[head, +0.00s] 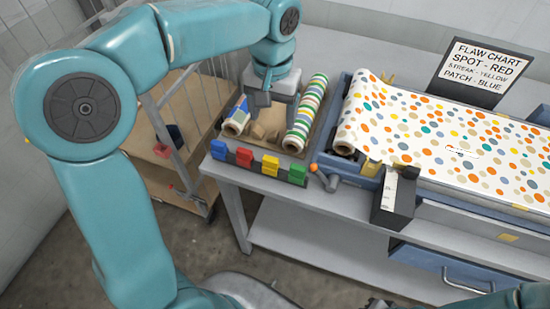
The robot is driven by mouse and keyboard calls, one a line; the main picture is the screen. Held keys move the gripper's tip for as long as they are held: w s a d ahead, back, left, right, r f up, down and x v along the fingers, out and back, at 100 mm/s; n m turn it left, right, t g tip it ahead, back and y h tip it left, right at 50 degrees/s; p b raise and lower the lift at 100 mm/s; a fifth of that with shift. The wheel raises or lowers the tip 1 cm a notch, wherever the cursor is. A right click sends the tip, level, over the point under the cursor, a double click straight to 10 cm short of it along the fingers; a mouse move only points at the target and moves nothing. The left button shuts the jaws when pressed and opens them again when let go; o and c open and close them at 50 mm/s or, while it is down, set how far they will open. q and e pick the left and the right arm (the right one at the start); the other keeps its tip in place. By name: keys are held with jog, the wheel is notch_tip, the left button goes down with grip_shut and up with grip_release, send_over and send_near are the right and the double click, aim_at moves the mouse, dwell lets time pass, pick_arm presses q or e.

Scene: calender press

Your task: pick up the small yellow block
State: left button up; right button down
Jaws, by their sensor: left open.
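The small yellow block (270,165) sits in a row at the front edge of the grey table, between a red block (244,157) and a green block (297,173). A blue block (219,149) is at the row's left end. My left gripper (268,104) is open, pointing down over the tray of rolls behind the row. It is apart from the yellow block, and its fingers are partly hard to make out. My right gripper is not in view; only part of a teal arm shows at the lower right.
Patterned rolls (306,115) lie in a wooden tray. The press bed (430,130) carries dotted sheet. A flaw chart (485,70) stands behind. A wooden cart (160,180) is at left.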

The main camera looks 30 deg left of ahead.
pick_arm(q)
notch_tip(320, 180, down, 3)
jog(key=s, duration=0.1)
send_over(271, 159)
jog(key=f, duration=0.6)
jog(key=shift+w+d+f, duration=0.1)
jog(key=shift+w+f, duration=0.1)
jog(key=shift+f, duration=0.15)
jog(key=shift+s+d+f, duration=0.1)
jog(key=shift+s+d, duration=0.05)
jog(key=shift+s, duration=0.05)
jog(key=shift+s+f+p, duration=0.2)
jog(key=shift+f+p, duration=0.1)
jog(key=shift+p, duration=0.05)
jog(key=f, duration=0.4)
jog(key=shift+w+a+f+p, duration=0.15)
jog(key=shift+w+a+p, duration=0.15)
jog(key=shift+a+p, duration=0.1)
jog(key=shift+d+f, duration=0.1)
jog(key=shift+f, duration=0.1)
jog(key=shift+s+d+r, duration=0.1)
jog(key=shift+s, duration=0.15)
jog(key=shift+w, duration=0.15)
jog(key=c, duration=0.8)
jog(key=shift+c, duration=1.4)
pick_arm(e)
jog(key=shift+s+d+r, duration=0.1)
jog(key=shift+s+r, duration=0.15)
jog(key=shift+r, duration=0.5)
